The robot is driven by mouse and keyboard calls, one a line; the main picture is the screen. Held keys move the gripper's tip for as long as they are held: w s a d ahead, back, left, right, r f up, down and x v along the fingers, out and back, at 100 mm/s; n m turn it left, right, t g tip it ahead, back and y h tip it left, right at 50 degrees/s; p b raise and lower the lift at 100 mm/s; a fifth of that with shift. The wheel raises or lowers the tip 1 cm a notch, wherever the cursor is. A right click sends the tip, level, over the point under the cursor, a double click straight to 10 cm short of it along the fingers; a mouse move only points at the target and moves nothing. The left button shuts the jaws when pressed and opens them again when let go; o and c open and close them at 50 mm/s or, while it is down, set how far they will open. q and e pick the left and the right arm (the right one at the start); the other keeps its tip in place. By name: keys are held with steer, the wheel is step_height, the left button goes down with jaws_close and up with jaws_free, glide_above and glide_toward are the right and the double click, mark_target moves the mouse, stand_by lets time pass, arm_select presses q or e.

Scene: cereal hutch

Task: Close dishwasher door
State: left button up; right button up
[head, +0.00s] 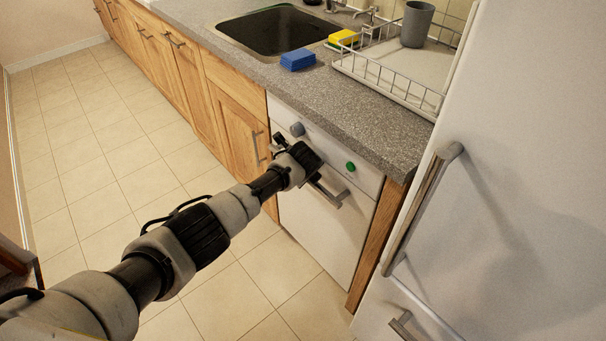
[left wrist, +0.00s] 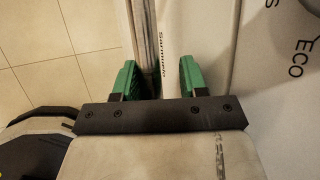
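The dishwasher door (head: 322,226) is white and upright under the counter. It looks flush with the cabinet front, though a small gap cannot be ruled out. Its metal handle (head: 328,194) runs across below the control panel (head: 368,180). My left gripper is at the door's top, by the handle; in the head view my wrist hides its fingers. In the left wrist view my left gripper (left wrist: 158,80) has its green fingers apart. A dark bar and a white strip with lettering lie between or just beyond them; contact cannot be told. My right gripper is not in view.
A white fridge (head: 510,170) with a long handle (head: 420,210) stands close on the right. The grey counter (head: 330,105) overhangs above, with a sink (head: 275,32), a blue sponge (head: 298,60) and a dish rack (head: 400,84). The tiled floor (head: 110,150) at left is clear.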

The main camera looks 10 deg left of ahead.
arm_select(q)
steer(key=shift+o, duration=0.8)
steer(key=shift+w+d+r, duration=0.1)
steer(key=shift+w+d, duration=0.05)
steer(key=shift+d, duration=0.05)
steer(key=shift+s+r+p, duration=0.2)
steer(key=shift+r+p, duration=0.05)
steer(key=shift+p, duration=0.1)
steer(key=p+v, duration=0.3)
steer(key=v, duration=0.7)
steer(key=shift+a, duration=0.15)
